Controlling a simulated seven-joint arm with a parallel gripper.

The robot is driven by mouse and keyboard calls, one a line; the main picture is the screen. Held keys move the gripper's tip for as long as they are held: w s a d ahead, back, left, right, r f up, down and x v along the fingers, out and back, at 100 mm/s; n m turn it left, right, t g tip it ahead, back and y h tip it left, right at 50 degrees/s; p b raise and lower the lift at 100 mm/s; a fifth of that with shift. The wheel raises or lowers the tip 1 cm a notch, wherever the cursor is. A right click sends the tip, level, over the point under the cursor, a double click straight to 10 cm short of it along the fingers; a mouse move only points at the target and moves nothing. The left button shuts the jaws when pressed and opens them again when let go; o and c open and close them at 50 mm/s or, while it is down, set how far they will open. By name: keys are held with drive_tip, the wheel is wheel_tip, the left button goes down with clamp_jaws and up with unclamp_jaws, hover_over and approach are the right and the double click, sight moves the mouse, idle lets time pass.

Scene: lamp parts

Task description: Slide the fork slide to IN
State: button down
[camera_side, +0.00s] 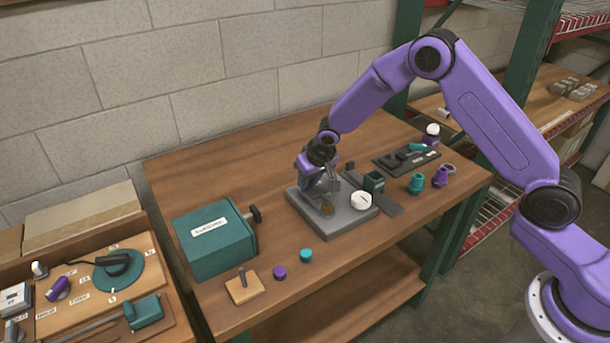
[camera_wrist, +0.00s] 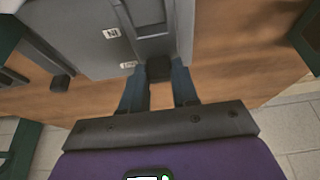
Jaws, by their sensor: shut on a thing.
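My gripper (camera_side: 320,187) is at the back left part of a grey base fixture (camera_side: 347,224) on the wooden table. In the wrist view, my gripper (camera_wrist: 159,82) has its two fingers on either side of a small dark block, the fork slide's knob (camera_wrist: 158,68), and is shut on it. The knob is at the near end of a grey channel (camera_wrist: 150,15) in the fixture. Two small white labels lie beside the channel, one farther along (camera_wrist: 111,32) and one near the knob (camera_wrist: 128,65); I cannot read them. In the side view my gripper hides the knob.
A white round knob (camera_side: 361,201) and a dark green block (camera_side: 374,181) stand on the fixture's right side. A teal box (camera_side: 213,245) stands left. A purple cap (camera_side: 280,272), a teal cap (camera_side: 306,256) and a pegged wooden block (camera_side: 242,288) lie in front. A black tray (camera_side: 407,160) lies behind right.

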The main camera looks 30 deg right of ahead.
sight(314, 194)
drive_tip(key=shift+s, duration=1.9)
drive_tip(key=c, duration=0.8)
unclamp_jaws()
drive_tip(key=shift+c, duration=0.2)
drive_tip(key=shift+s+r, duration=0.15)
drive_tip(key=shift+r, duration=0.35)
drive_tip(key=v, duration=1.6)
drive_tip(key=shift+r, duration=0.2)
